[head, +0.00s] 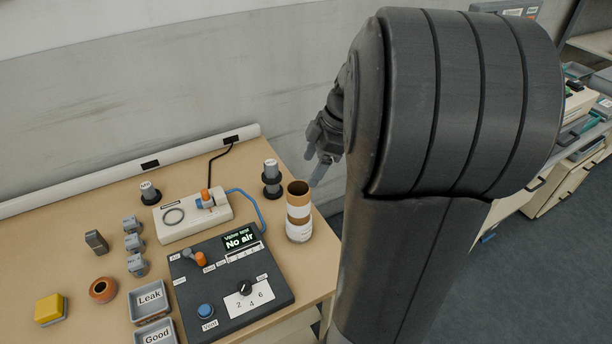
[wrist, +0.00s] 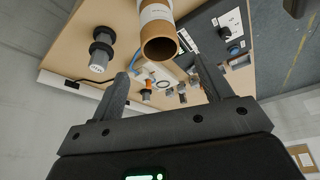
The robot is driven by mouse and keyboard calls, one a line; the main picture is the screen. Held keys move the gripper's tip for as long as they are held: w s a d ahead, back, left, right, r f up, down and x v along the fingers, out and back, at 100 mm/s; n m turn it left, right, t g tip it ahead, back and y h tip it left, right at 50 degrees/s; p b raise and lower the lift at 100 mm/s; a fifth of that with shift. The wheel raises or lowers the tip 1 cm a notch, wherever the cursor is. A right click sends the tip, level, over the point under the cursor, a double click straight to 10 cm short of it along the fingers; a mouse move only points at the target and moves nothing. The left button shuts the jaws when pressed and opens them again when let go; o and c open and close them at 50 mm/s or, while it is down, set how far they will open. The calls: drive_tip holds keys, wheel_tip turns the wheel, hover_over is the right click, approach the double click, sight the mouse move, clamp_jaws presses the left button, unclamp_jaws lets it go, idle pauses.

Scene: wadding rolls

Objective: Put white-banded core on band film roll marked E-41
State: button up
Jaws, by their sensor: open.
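A brown cardboard tube with a white band and a white printed label (head: 299,228) stands upright near the table's right edge. In the wrist view its open end (wrist: 160,48) faces the camera. I cannot tell whether it is one piece or a core stacked on a roll. I cannot read E-41 anywhere. My gripper (head: 318,174) hangs just above and right of the tube, partly hidden by my arm. In the wrist view my gripper (wrist: 163,68) is open, with the tube's end showing beyond and between its fingertips; nothing is held.
A black-flanged grey spool (head: 271,180) stands left of the tube. The dark valve-test panel (head: 232,285) and a white box with a blue hose (head: 194,218) are close by. Grey trays labelled Leak (head: 150,300) and Good (head: 157,335) lie at the front.

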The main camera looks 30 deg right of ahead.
drive_tip(key=s+a+r+m+t+h, duration=0.2)
drive_tip(key=s+a+r+m, duration=0.1)
drive_tip(key=s+a+m, duration=0.3)
drive_tip(key=s+a+r+m+t+h, duration=0.2)
drive_tip(key=s+a+m, duration=0.5)
drive_tip(key=s+a, duration=0.1)
drive_tip(key=shift+s+a+r+m, duration=0.2)
drive_tip(key=shift+s+r+m, duration=0.1)
drive_tip(key=shift+r, duration=0.1)
